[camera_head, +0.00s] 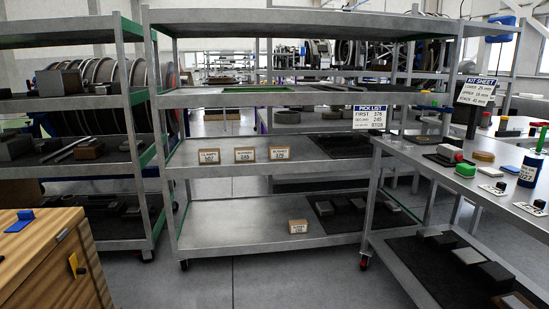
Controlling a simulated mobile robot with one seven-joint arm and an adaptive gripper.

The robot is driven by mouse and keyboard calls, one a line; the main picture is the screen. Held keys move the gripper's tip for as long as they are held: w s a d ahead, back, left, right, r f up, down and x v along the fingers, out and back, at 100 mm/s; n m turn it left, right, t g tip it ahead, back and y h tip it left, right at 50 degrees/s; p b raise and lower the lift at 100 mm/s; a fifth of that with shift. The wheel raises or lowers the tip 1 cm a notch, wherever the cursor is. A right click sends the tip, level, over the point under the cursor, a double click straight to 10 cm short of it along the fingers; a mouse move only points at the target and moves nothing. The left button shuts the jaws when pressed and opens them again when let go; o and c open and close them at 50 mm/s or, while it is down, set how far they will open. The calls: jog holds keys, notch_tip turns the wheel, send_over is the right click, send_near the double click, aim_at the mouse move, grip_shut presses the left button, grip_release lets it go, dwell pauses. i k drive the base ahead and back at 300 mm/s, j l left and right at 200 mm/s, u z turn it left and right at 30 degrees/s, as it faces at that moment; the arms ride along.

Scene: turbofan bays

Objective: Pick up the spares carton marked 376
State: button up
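Three small tan cartons with white labels stand in a row on the middle shelf of the grey rack. The right carton (279,153) has a label that seems to read 376, though the print is small. The middle carton (245,155) seems to read 245. The left carton (209,156) has a number I cannot read surely. Another labelled carton (298,227) stands alone on the bottom shelf, its number unclear. A pick list sign (369,117) on the rack gives FIRST 376 and a second line of 245. My gripper is not in view.
The middle shelf (215,175) is bare in front of the cartons, with a dark mat (345,145) to their right. A bench (480,195) with tools and parts juts in at right. A wooden cabinet (45,250) stands at lower left. Floor (240,285) before the rack is clear.

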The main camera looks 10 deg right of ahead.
aim_at(283, 152)
jog(key=i+j+z, duration=0.45)
jog(key=i, duration=0.6)
jog(key=i+j+z, duration=0.5)
jog(key=i+j, duration=0.45)
jog(key=i+j+z, duration=0.1)
jog(key=i+j, duration=0.15)
jog(key=i, duration=0.15)
jog(key=i+j+z, duration=0.1)
jog(key=i+j, duration=0.15)
jog(key=i, duration=0.7)
